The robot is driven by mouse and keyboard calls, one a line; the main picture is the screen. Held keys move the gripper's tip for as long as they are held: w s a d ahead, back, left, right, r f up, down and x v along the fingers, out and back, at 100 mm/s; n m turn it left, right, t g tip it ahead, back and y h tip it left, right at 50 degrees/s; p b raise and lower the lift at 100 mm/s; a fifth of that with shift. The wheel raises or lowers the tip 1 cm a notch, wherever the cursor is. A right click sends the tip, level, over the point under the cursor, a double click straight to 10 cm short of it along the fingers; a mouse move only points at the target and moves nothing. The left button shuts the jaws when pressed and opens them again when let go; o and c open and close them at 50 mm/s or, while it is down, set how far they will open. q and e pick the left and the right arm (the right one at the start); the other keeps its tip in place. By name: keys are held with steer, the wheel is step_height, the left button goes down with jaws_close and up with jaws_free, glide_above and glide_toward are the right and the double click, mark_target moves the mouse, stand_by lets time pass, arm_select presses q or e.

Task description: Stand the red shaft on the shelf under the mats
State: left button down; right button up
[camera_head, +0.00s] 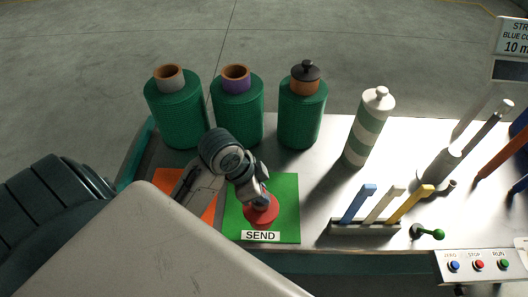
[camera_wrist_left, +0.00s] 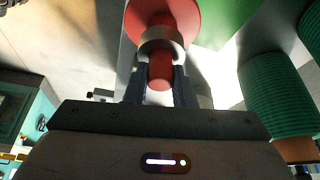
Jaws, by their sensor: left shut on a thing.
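The red shaft (camera_wrist_left: 160,70) is between the two dark fingers of my left gripper (camera_wrist_left: 160,88) in the left wrist view. It has a grey collar and a wide red disc (camera_wrist_left: 178,18) at its end. In the head view my left gripper (camera_head: 263,196) is shut on it, and the red disc (camera_head: 261,212) shows over the green mat (camera_head: 284,191), just above the SEND label. I cannot tell whether the disc touches the mat. An orange mat (camera_head: 171,181) lies left of it, partly hidden by my arm. No shelf shows clearly below the mats. My right gripper is not in view.
Several green mesh rolls (camera_head: 237,118) stand along the back. A striped bottle (camera_head: 368,128) stands right of them. A rack (camera_head: 365,227) with blue, white and yellow sticks, a green dumbbell-shaped piece (camera_head: 427,232) and a button panel (camera_head: 477,265) are at the right.

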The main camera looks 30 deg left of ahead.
arm_select(q)
steer(key=w+a+f+p, duration=0.4)
steer(key=w+a, duration=0.2)
steer(key=w, duration=0.4)
steer(key=shift+w+a+f+p, duration=0.25)
steer(key=shift+w+a+p, duration=0.05)
steer(key=shift+w+p, duration=0.1)
steer(key=c, duration=1.6)
jaws_free()
steer(key=shift+f, duration=0.2)
steer(key=o, duration=0.4)
steer(key=shift+s, duration=0.1)
steer(key=shift+c, duration=0.2)
steer(key=shift+r, duration=0.15)
